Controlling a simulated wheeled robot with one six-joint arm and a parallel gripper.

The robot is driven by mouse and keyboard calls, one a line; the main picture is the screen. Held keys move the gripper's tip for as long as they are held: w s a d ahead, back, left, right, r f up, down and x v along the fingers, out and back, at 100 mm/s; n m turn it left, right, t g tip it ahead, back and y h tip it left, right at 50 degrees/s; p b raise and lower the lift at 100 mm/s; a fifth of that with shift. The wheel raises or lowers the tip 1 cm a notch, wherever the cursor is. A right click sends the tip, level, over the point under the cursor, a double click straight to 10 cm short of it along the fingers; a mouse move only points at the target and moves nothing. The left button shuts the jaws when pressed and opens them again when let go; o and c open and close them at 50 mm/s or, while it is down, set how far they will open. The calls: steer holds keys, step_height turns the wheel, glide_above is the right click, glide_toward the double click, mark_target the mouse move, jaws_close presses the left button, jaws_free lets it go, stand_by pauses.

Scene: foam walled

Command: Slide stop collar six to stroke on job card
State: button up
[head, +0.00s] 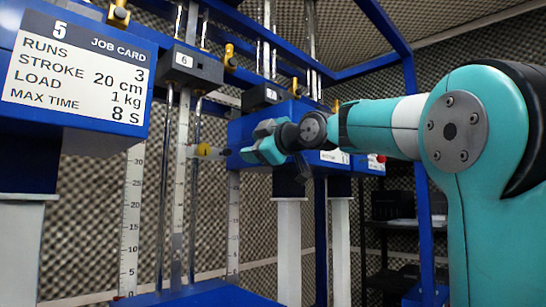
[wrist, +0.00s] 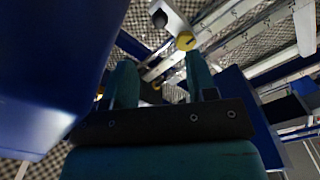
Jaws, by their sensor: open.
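The stop collar (head: 204,150) has a yellow knob and sits on the upright rail below the black block (head: 190,63) marked 6. The job card (head: 80,68) at upper left is marked 5 and reads runs 3, stroke 20 cm, load 1 kg, max time 8 s. My gripper (head: 246,146) is to the right of the collar, apart from it. In the wrist view my gripper (wrist: 162,85) is open and empty, and a yellow knob (wrist: 186,41) shows beyond the fingertips. The collar's exact scale reading cannot be told.
A numbered scale (head: 133,215) stands left of the rail and another scale (head: 234,230) to its right. Blue housings with white posts (head: 289,245) stand behind my arm. A large blue surface (wrist: 45,75) is close on the left in the wrist view. Foam walls surround the rig.

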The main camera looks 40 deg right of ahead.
steer(key=s+b, duration=0.1)
steer(key=s, duration=0.5)
steer(key=shift+d, duration=0.1)
stand_by(0.4)
